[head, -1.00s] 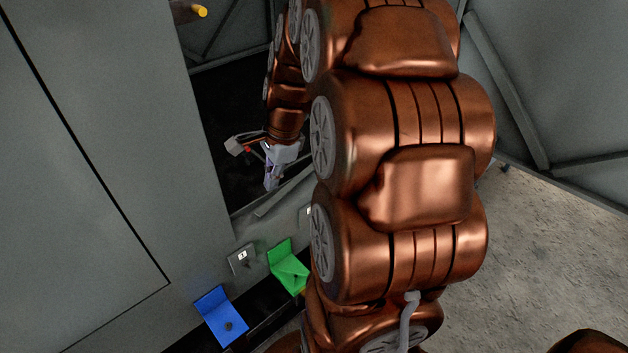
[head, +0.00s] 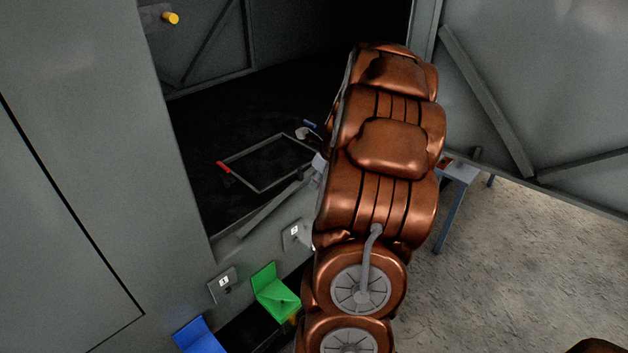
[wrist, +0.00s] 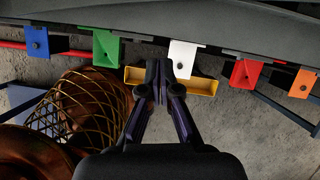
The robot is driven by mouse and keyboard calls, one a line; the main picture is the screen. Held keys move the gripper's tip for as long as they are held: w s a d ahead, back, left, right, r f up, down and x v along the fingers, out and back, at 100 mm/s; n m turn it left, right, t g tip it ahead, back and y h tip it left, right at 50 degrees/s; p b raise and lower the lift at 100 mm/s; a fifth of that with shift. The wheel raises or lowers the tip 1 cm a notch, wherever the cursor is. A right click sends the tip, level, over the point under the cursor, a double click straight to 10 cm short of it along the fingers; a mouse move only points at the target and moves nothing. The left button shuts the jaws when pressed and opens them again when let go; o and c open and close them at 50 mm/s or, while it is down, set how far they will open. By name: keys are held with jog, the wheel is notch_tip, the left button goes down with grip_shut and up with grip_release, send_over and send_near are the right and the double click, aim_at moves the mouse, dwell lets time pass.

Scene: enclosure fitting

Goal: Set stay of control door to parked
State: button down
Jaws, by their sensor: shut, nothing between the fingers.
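My gripper (wrist: 158,92) is shut and empty in the wrist view. Its fingertips are in front of a yellow bracket (wrist: 202,85), close below a white bracket (wrist: 183,58); I cannot tell if they touch. In the head view it is hidden behind my arm. A grey door (head: 500,60) with a diagonal brace stands open at the right; no label shows which door is the control door. A grey bar (head: 270,208) lies slanted along the opening's lower edge and may be the stay. Inside is a thin rectangular frame (head: 240,155) with a red end (head: 223,167).
Green (head: 275,293) and blue (head: 200,338) brackets line the enclosure's front edge. Red (wrist: 246,73) and orange (wrist: 302,83) ones show in the wrist view. Numbered plates (head: 223,284) are above them. A yellow knob (head: 171,18) is upper left.

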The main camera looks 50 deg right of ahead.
jog(key=w+f, duration=0.1)
jog(key=f, duration=0.1)
jog(key=w+f, duration=0.4)
jog(key=shift+w+a+f, duration=0.15)
jog(key=shift+a+f, duration=0.1)
jog(key=shift+a, duration=0.05)
jog(key=shift+w, duration=0.65)
